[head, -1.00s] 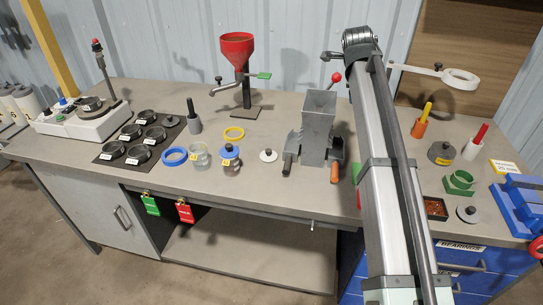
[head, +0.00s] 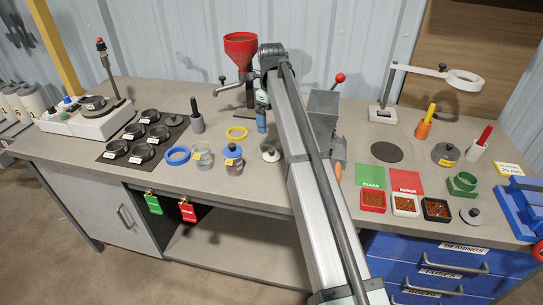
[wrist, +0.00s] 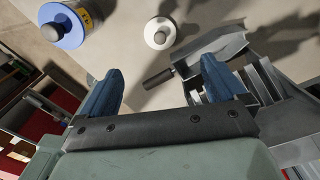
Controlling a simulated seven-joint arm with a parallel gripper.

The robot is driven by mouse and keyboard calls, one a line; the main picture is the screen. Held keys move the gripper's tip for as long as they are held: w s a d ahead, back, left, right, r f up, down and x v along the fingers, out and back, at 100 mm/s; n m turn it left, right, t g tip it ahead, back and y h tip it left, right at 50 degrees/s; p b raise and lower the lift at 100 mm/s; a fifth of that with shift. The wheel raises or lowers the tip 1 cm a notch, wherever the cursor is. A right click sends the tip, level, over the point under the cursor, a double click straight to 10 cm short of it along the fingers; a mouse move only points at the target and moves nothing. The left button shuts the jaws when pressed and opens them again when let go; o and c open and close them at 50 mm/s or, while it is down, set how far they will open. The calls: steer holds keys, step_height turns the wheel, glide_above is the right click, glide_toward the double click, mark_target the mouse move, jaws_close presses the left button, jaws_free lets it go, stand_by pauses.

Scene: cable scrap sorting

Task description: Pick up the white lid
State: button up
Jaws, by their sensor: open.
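The white lid (head: 270,155) is a small disc with a dark knob, lying flat on the grey bench. In the wrist view the white lid (wrist: 160,33) lies beyond my fingertips, roughly in line with the gap between them. My gripper (wrist: 162,78) has two blue fingers spread apart with nothing between them. In the head view my gripper (head: 261,122) is partly hidden by my arm, and one blue finger shows behind the lid, apart from it. The lid's right edge is close to my arm in that view.
A blue-lidded jar (head: 232,160) stands left of the lid; its blue top (wrist: 63,25) shows at the wrist view's upper left. A grey hopper machine (head: 322,120) stands to the right, partly behind my arm.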

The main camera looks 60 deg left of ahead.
mark_target(272, 150)
step_height(272, 150, down, 14)
steer(key=shift+r, duration=0.2)
steer(key=c, duration=1.1)
stand_by(0.3)
